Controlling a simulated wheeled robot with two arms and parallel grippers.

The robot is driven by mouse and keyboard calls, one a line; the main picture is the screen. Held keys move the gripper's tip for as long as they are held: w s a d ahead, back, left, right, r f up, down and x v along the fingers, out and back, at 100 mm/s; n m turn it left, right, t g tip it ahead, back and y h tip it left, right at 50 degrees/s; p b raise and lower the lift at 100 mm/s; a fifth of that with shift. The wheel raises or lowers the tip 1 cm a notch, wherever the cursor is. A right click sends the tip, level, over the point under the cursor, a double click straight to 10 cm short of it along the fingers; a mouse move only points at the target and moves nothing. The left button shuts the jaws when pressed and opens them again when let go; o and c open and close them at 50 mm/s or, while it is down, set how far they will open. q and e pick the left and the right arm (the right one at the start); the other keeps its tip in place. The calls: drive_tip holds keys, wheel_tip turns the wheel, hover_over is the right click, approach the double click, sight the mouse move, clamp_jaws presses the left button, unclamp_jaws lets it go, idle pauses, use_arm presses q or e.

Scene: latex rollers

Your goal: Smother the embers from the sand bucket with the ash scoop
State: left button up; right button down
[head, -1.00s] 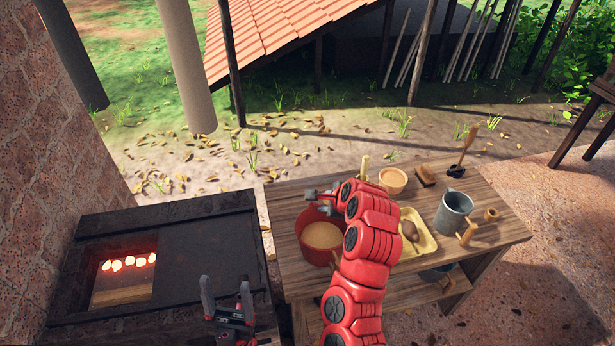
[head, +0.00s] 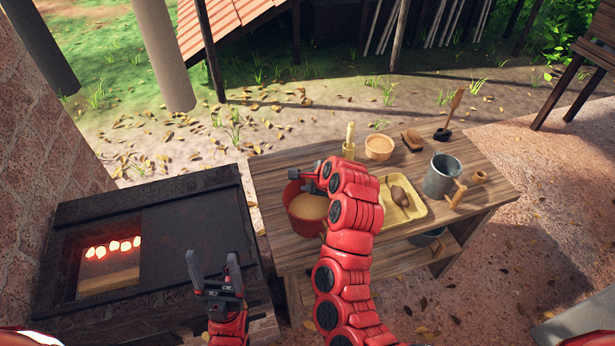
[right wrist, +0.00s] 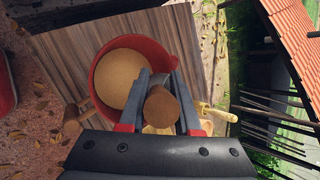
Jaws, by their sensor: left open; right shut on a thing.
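The red sand bucket (head: 295,218) stands on the left part of the wooden table, filled with pale sand (right wrist: 122,80). My right gripper (head: 306,176) is above the bucket's rim. In the right wrist view its fingers (right wrist: 162,76) are shut on the ash scoop, whose round wooden handle end (right wrist: 162,105) faces the camera. A little grey metal shows beyond it at the bucket's edge; the rest of the scoop is hidden. The glowing embers (head: 112,247) lie in a row inside the dark stove opening at left. My left gripper (head: 214,268) is open and empty in front of the stove.
The dark stove top (head: 190,235) lies left of the table (head: 290,255), with a narrow gap between.

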wheel_tip(320, 180, down, 8)
drive_tip(key=b, duration=0.3)
drive_tip(key=shift+b, duration=0.3)
drive_tip(key=shift+w+r, duration=0.1)
idle(2.6)
wheel_tip(320, 180, up, 10)
drive_tip(key=s+t+h+p, duration=0.1)
drive_tip(key=t+p, duration=0.1)
drive_tip(key=p, duration=0.6)
drive_tip(key=s+a+f+n+t+h, duration=0.1)
drive_tip(key=s+a+f+n+t, duration=0.1)
drive_tip(key=s, duration=0.4)
drive_tip(key=a+t, duration=0.1)
drive_tip(key=t, duration=0.1)
drive_tip(key=shift+a+t+p, duration=0.2)
drive_tip(key=shift+t+p, duration=0.1)
drive_tip(key=shift+p, duration=0.05)
drive_tip(key=shift+s, duration=0.1)
